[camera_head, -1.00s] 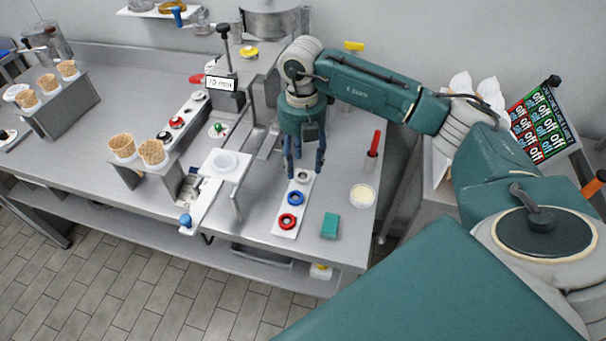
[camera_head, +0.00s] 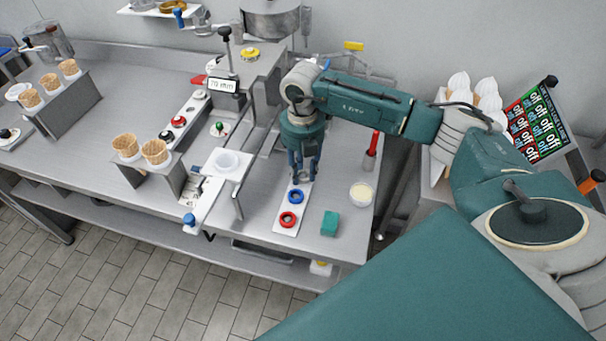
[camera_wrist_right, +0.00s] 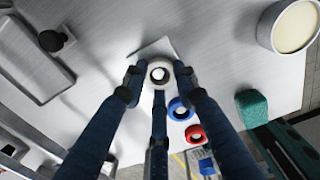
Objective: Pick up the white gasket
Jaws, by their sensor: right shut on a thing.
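The white gasket (camera_wrist_right: 159,73) shows in the right wrist view as a pale ring between the fingertips of my right gripper (camera_wrist_right: 160,80). The gripper's blue fingers are shut on it, at the far end of the white strip (camera_head: 285,229). In the head view my right gripper (camera_head: 302,181) points straight down there, and its fingers hide the gasket. I cannot tell whether the gasket is clear of the strip. The blue gasket (camera_head: 295,196) and the red gasket (camera_head: 288,219) lie on the strip, nearer its front end. My left gripper is not in view.
A green block (camera_head: 329,223) and a cup of cream-coloured stuff (camera_head: 361,195) stand right of the strip. A red-handled tool (camera_head: 372,152) stands behind the cup.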

